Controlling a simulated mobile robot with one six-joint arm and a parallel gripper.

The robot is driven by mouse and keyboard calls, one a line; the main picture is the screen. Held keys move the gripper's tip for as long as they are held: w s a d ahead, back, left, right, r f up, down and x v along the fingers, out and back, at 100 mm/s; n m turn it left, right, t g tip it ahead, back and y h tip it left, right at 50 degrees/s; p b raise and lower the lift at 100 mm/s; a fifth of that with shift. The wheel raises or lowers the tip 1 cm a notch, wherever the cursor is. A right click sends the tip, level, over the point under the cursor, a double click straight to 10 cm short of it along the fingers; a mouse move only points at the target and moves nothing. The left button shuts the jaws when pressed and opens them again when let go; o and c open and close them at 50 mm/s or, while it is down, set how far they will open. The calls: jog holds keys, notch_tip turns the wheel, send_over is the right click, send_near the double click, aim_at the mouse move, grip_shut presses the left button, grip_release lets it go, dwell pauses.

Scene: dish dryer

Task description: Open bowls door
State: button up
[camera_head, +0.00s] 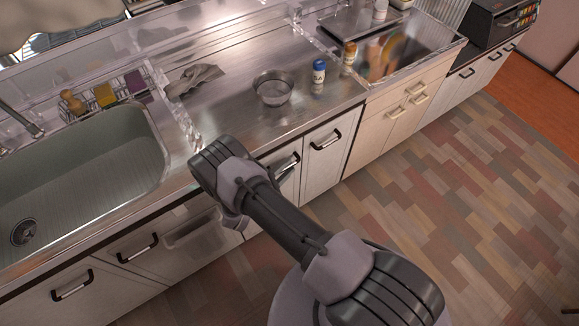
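Below the steel counter runs a row of cabinet fronts with dark-and-silver handles. Pale grey fronts are at the lower left (120,290) and right of my arm (318,165). A cream cabinet (385,130) stands further right. No label shows which one is the bowls door, and no bowls are seen behind any door. The fronts in clear view look shut. My arm reaches up from the bottom right to the counter's front edge and covers part of the fronts. My gripper is not seen; it may be hidden behind my arm.
A sink (85,165) is at the left, with a sponge rack (105,97) behind it. A metal bowl (273,88), grey cloth (193,80), blue-capped shaker (319,76) and orange-capped shaker (348,58) stand on the counter (225,120). The patterned floor (470,200) at right is clear.

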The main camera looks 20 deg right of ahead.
jog(key=shift+x, duration=0.9)
grip_shut()
dwell(0.8)
